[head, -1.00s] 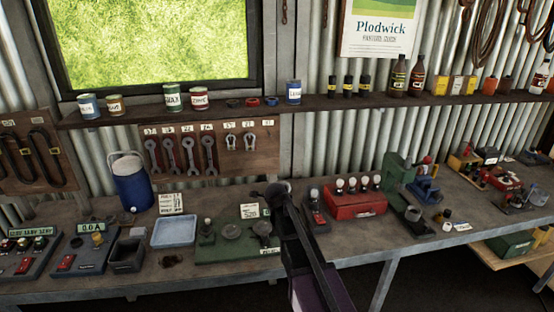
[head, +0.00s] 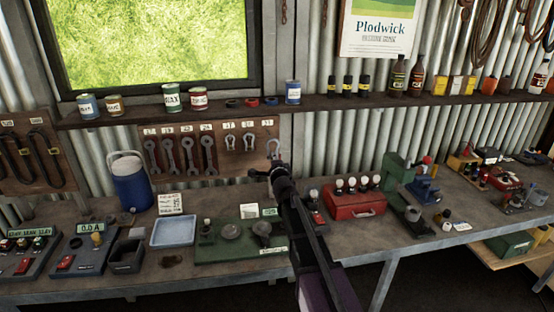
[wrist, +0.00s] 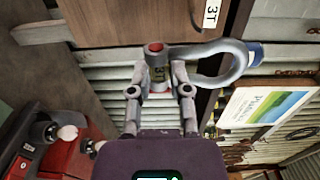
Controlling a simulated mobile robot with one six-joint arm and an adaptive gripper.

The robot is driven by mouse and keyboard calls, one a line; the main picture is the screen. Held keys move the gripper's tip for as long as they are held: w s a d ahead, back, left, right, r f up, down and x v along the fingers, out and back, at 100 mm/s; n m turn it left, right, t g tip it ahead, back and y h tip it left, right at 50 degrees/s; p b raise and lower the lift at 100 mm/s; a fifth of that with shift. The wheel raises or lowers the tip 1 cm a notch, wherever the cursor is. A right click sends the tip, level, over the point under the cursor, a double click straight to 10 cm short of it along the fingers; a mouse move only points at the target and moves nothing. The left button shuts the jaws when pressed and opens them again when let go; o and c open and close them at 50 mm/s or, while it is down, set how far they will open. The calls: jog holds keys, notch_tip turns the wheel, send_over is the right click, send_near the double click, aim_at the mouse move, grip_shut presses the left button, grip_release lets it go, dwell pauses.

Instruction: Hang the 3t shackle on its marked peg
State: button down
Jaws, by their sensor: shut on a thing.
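My gripper (head: 273,167) is shut on a grey metal shackle (head: 274,148), held up in front of the lower right part of the brown tool board (head: 222,163). In the wrist view my gripper (wrist: 159,85) grips the shackle (wrist: 228,60) at its red-ended pin, and the bow points right. A white 3T label (wrist: 211,13) is on the board (wrist: 130,22), just above the shackle in that view. The shackle looks apart from the board, but the gap is hard to judge.
Two shackles (head: 230,142) and several spanners (head: 186,153) hang left of my gripper. A shelf (head: 215,111) with tins runs above the board.

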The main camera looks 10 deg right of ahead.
jog(key=shift+w, duration=0.35)
dwell(0.5)
jog(key=w+f+b, duration=0.1)
jog(key=w, duration=0.8)
jog(key=shift+w+f+b, duration=0.3)
jog(key=shift+f+b, duration=0.1)
dwell(1.2)
dwell(0.7)
jog(key=shift+c, duration=2.4)
grip_release()
jog(key=shift+f, duration=0.1)
